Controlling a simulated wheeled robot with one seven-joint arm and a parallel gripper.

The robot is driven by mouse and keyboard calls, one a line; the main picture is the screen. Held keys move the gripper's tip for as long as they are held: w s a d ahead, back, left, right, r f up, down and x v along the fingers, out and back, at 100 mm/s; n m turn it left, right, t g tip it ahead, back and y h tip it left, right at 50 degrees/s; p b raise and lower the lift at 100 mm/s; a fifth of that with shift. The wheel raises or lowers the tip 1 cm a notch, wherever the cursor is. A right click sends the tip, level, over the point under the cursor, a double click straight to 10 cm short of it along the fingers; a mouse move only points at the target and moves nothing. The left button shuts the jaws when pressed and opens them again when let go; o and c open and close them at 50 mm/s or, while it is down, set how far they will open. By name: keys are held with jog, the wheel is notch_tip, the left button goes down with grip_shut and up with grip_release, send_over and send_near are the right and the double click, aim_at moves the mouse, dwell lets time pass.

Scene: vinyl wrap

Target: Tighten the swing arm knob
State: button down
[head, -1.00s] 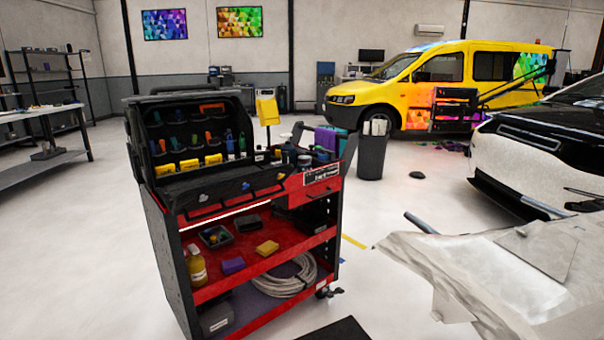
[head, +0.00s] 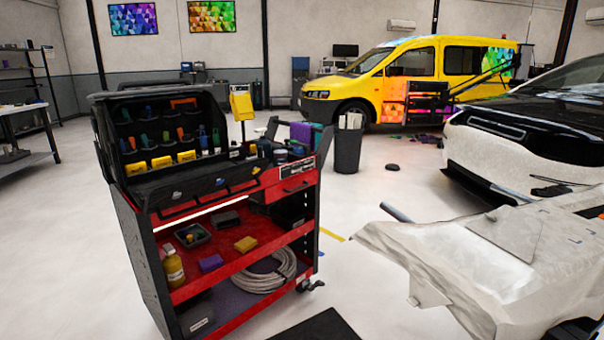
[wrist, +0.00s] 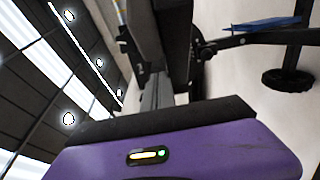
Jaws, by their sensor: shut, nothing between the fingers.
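In the wrist view, a purple housing with a small lit indicator and a black upper edge fills the bottom; it looks like part of my gripper (wrist: 165,50). Dark finger-like parts rise from it up the middle. My gripper is shut and empty, and is not in the head view. I cannot make out the swing arm knob for certain in either view. At the right of the wrist view a black arm (wrist: 262,38) reaches out, with a round black disc (wrist: 290,80) and a flat blue piece (wrist: 262,25) near it. They stand apart from the housing.
A red and black tool cart (head: 215,270) stands close in front. A car part under pale film (head: 470,250) lies at the right, below a white car (head: 490,160). A yellow van (head: 410,80) and a dark bin (head: 347,150) are farther back.

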jog(key=v, duration=0.6)
jog(key=shift+p, duration=0.35)
jog(key=shift+s+d+r, duration=0.1)
jog(key=w+a+r+n+p, duration=0.2)
jog(key=w+r+n+p, duration=0.1)
jog(key=r+n+p, duration=0.4)
jog(key=w+d+f+n+b, duration=0.1)
jog(key=w+d+n+b, duration=0.1)
jog(key=d+n, duration=0.3)
jog(key=shift+w+d+f+b, duration=0.25)
jog(key=shift+d+b, duration=0.2)
jog(key=shift+d, duration=0.3)
jog(key=shift+f, duration=0.15)
